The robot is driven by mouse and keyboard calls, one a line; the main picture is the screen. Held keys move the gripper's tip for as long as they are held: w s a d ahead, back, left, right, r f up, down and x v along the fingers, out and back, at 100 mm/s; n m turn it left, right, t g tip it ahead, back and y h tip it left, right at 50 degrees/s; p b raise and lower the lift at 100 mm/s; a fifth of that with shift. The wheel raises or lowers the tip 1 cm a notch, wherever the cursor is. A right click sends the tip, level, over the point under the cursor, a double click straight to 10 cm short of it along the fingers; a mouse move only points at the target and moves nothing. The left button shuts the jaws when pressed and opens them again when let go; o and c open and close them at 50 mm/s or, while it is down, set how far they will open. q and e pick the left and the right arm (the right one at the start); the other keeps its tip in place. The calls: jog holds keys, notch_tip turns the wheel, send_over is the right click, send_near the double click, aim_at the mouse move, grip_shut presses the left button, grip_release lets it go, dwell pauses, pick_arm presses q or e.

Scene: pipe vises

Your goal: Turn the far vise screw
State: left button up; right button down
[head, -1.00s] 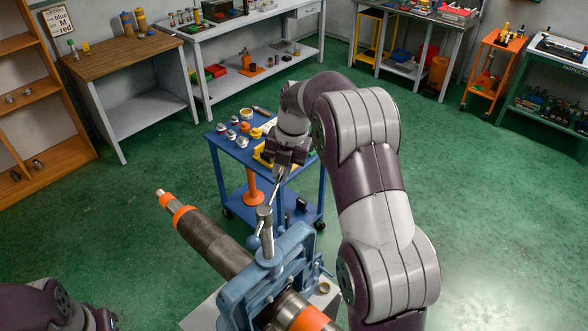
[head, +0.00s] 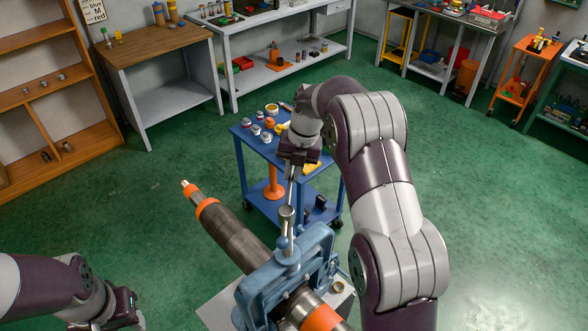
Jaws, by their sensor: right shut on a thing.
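The blue vise (head: 262,289) clamps a dark pipe (head: 236,243) with orange bands, which runs diagonally. A thin metal handle bar (head: 291,194) passes through the screw head and slants up toward the trolley. My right gripper (head: 294,167) is shut on the far end of this bar. The fingertips are small and partly hidden by the dark gripper body. My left gripper (head: 128,318) is at the bottom left edge, apart from the pipe and partly cut off; its jaws cannot be made out.
A blue trolley (head: 246,146) with small fittings stands just behind the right gripper. A small ring (head: 337,287) lies beside the vise. A wooden-topped bench (head: 158,45), a grey bench (head: 225,29) and an orange shelf (head: 98,132) line the back. The green floor is open.

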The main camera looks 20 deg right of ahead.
jog(key=c, duration=1.1)
grip_release()
jog(key=shift+s+a+f, duration=0.15)
jog(key=shift+s+f, duration=0.1)
jog(key=shift+f, duration=0.2)
jog(key=shift+w+r, duration=0.1)
jog(key=shift+r, duration=0.05)
jog(key=shift+r, duration=0.1)
